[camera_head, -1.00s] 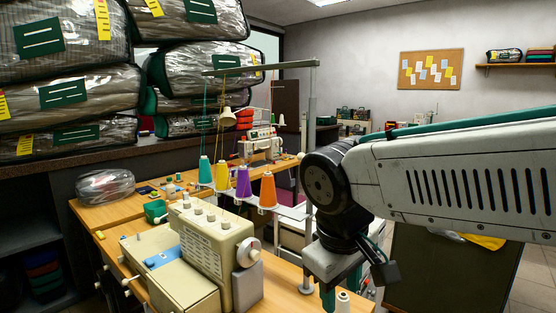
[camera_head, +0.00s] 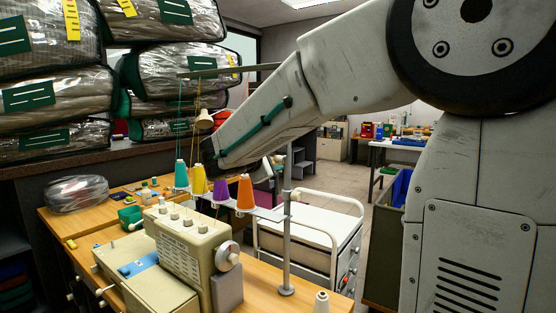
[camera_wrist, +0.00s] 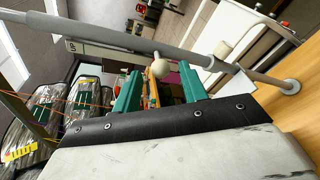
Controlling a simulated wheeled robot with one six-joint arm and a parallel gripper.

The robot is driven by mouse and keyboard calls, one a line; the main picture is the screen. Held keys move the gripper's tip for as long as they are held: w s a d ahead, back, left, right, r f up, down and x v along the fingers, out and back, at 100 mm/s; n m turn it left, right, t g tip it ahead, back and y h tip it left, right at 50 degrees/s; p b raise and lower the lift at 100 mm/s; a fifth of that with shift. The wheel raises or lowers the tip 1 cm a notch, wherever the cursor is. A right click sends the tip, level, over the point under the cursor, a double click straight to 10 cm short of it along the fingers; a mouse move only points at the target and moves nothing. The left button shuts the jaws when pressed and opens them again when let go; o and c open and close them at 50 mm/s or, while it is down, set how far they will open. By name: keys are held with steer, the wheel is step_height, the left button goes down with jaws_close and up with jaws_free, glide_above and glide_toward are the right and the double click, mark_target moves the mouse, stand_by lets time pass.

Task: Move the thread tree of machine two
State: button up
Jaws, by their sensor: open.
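The thread tree (camera_head: 287,245) is a grey pole on a round foot on the wooden table. Its low shelf carries teal (camera_head: 181,174), yellow (camera_head: 198,180), purple (camera_head: 221,190) and orange (camera_head: 245,193) cones, and threads rise to a top bar. A cream sewing machine (camera_head: 192,248) stands in front; I see no number on it. In the wrist view the pole (camera_wrist: 120,38) slants across, beyond my gripper (camera_wrist: 160,82). My two teal fingers are apart, with a cream ball (camera_wrist: 157,68) showing between them; I cannot tell whether they touch it. My fingers are hidden in the head view.
A white spool (camera_head: 321,302) stands at the table's front edge. A white trolley (camera_head: 310,225) is right of the pole. A green box (camera_head: 130,215) and a clear bag (camera_head: 76,193) are left of the machine. Bagged comforters (camera_head: 180,70) are stacked behind.

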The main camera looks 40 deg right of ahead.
mark_target(276, 158)
steer(key=shift+x, duration=1.75)
steer(key=shift+c, duration=0.3)
jaws_close()
step_height(276, 158, up, 11)
steer(key=shift+f, duration=0.1)
steer(key=shift+o, duration=0.3)
jaws_free()
steer(key=shift+s, duration=0.1)
steer(key=shift+f, duration=0.1)
